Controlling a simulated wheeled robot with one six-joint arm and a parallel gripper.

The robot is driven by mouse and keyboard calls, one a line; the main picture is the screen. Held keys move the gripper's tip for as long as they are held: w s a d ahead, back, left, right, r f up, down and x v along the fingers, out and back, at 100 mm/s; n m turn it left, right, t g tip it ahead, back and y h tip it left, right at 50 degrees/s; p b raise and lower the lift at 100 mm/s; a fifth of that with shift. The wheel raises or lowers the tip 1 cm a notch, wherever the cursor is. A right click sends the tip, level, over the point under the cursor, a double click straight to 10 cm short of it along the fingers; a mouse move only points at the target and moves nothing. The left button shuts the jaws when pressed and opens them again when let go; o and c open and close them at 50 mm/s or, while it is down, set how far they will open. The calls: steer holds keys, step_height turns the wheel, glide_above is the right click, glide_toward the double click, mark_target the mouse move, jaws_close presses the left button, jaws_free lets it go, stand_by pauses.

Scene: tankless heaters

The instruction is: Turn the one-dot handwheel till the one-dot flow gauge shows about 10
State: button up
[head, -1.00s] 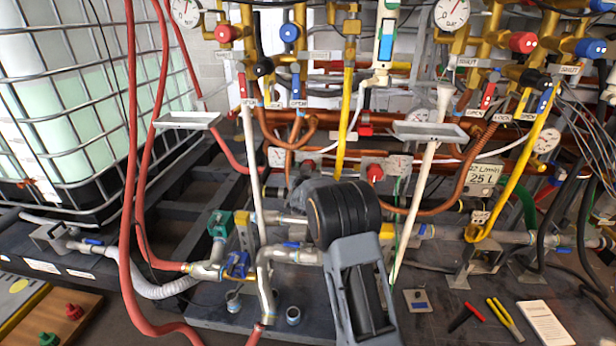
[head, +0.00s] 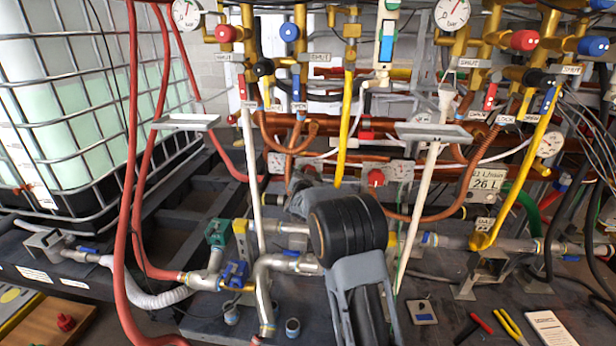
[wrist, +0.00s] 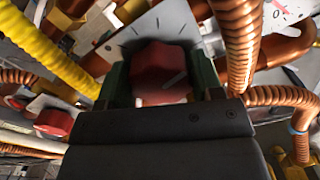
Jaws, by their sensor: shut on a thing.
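In the wrist view a red handwheel (wrist: 160,68) with a white mark sits between the dark green fingers of my gripper (wrist: 160,82), which is shut on it. A grey plate with dark tick marks (wrist: 150,28) shows behind it. In the head view my gripper (head: 300,188) is at the left valve, mostly hidden behind my arm; a bit of the red handwheel (head: 309,170) shows above. A small dial gauge (head: 276,162) is left of it. A second red handwheel (head: 375,178) stands to the right beside another dial gauge (head: 401,170). Dots and needle readings are too small to tell.
A yellow pipe (head: 346,125) and copper hoses (wrist: 238,45) run close around the handwheels. A white funnel pipe (head: 425,195) stands to the right. Pliers (head: 508,325) lie on the bench.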

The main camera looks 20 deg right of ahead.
steer(key=o, duration=0.7)
steer(key=shift+c, duration=0.2)
steer(key=shift+s, duration=0.1)
steer(key=p+v, duration=0.3)
steer(key=v, duration=1)
steer(key=shift+s+a, duration=0.15)
steer(key=shift+s, duration=0.15)
